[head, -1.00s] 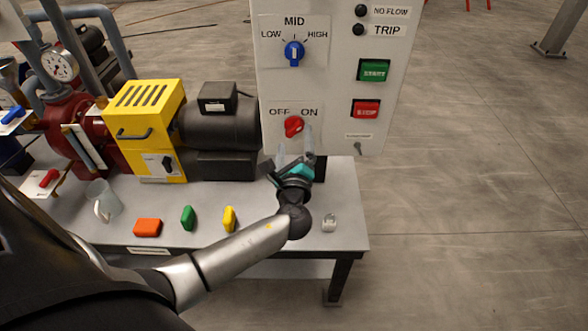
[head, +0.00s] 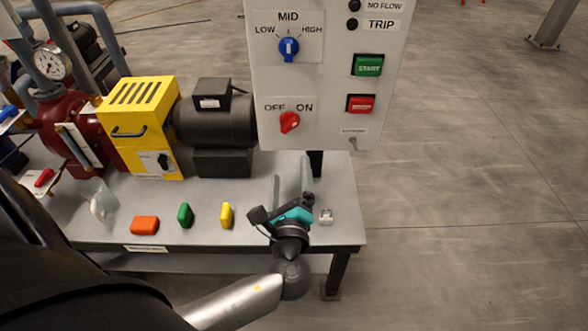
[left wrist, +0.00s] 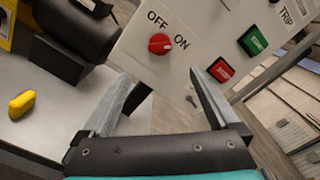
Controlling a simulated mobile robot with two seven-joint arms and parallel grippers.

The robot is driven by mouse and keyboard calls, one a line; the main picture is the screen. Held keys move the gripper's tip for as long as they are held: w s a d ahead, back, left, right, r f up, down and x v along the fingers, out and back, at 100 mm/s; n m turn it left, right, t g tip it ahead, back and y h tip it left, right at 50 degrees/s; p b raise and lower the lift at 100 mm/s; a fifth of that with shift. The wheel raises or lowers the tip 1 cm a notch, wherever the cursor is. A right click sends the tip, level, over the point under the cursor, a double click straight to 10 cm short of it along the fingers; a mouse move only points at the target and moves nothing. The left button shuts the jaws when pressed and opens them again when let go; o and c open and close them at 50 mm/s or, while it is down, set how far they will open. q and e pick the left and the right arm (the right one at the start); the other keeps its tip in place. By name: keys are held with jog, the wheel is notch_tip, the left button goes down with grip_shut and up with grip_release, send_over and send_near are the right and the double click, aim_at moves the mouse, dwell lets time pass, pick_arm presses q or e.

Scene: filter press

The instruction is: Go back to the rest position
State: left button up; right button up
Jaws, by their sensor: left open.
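My left gripper (head: 291,183) is open and empty over the front right part of the grey table (head: 345,232), below the control panel (head: 335,100). In the left wrist view its two fingers (left wrist: 165,95) stand apart with nothing between them. The red OFF/ON knob (head: 289,122) is on the panel beyond the fingertips, clear of them; it also shows in the left wrist view (left wrist: 160,44). The knob points up and right, toward ON. My right gripper is not in view.
Orange (head: 145,225), green (head: 185,214) and yellow (head: 227,215) pieces lie along the table front. A small padlock-like object (head: 326,216) sits just right of my gripper. Floor at right is clear.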

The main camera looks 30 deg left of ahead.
pick_arm(q)
jog(key=s+f+n+g+h+b, duration=0.15)
jog(key=s+f+g, duration=0.3)
jog(key=f, duration=1.05)
jog(key=s+f+n+g+h, duration=0.3)
jog(key=s+f+g, duration=0.15)
jog(key=f, duration=0.95)
jog(key=s+d+f+n+g+h, duration=0.1)
jog(key=s+f+n, duration=0.3)
jog(key=s, duration=0.5)
jog(key=s+d+f+n+g+h+b, duration=0.1)
jog(key=s+d+f+n+g+h, duration=0.1)
jog(key=s+f+n, duration=0.3)
jog(key=s+d+f+n+g+h+b, duration=0.1)
jog(key=s+f+n, duration=0.4)
jog(key=s, duration=0.8)
notch_tip(320, 180, down, 4)
jog(key=shift+d+r+g+h, duration=0.2)
jog(key=shift+d+g+h, duration=0.15)
jog(key=shift+d+g, duration=0.35)
jog(key=shift+w, duration=0.1)
